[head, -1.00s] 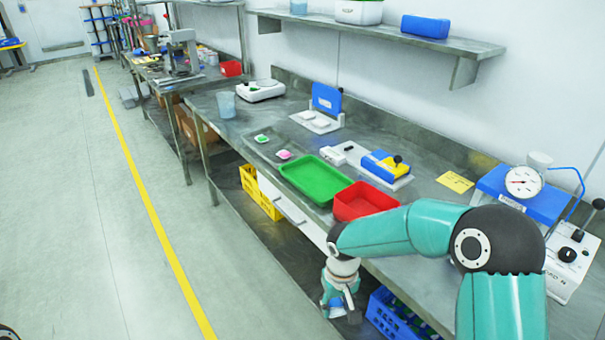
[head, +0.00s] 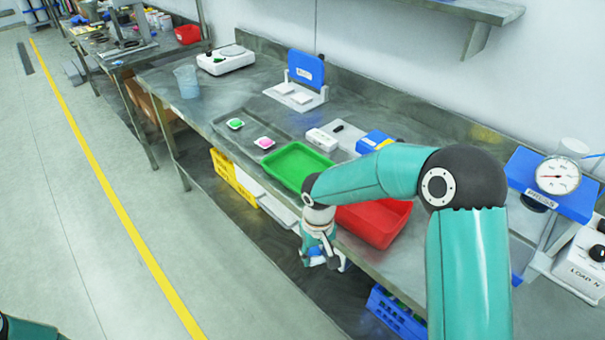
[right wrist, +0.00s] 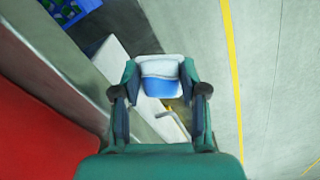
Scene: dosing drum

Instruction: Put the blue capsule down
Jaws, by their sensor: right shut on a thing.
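The blue capsule (right wrist: 160,86) shows between my right gripper's fingers in the right wrist view, with a pale upper part and a blue lower part. A little blue of it shows in the head view (head: 316,252). My right gripper (head: 322,260) is shut on it and hangs in front of the bench's front edge, above the floor and beside the green and red trays. Its fingers (right wrist: 160,100) stand on either side of the capsule in the right wrist view. My left gripper is out of view.
A green tray (head: 287,163) and a red tray (head: 378,224) lie on the bench at its front edge. A gauge press (head: 552,180) stands at right. Blue (head: 395,312) and yellow (head: 232,178) crates are below.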

